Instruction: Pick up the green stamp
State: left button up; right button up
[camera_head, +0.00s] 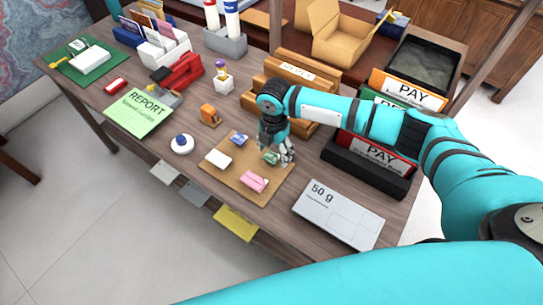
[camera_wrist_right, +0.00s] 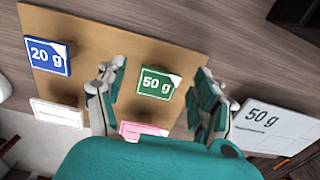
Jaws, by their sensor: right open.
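The green stamp, marked 50 g, sits on the tan board (camera_head: 227,176) and shows in the wrist view (camera_wrist_right: 154,82). In the head view the green stamp (camera_head: 271,158) is partly covered by my right gripper (camera_head: 277,154). My right gripper is open, and in the wrist view its fingers stand on either side of the stamp with gaps between. A blue stamp marked 20 g (camera_wrist_right: 48,56), a white stamp (camera_wrist_right: 57,113) and a pink stamp (camera_wrist_right: 143,130) share the board. My left gripper is not in view.
A white 50 g card (camera_head: 338,214) lies right of the board. A black tray with PAY binders (camera_head: 368,165) stands close on the right. A wooden organizer (camera_head: 300,82) is behind. A round white item (camera_head: 182,144) and an orange item (camera_head: 210,115) are left of the board.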

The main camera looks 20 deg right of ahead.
aim_at(274, 154)
jog(key=c, duration=0.8)
jog(key=shift+r+b, duration=0.2)
jog(key=shift+b, duration=0.1)
notch_tip(274, 154, up, 4)
jog(key=shift+w+f+b, duration=0.1)
jog(key=shift+f+b, duration=0.15)
jog(key=shift+b, duration=0.05)
jog(key=s+a, duration=0.1)
jog(key=s, duration=0.4)
jog(key=s+a+r+b, duration=0.1)
jog(key=s, duration=0.4)
jog(key=s+a, duration=0.1)
jog(key=s, duration=0.5)
jog(key=shift+r, duration=0.3)
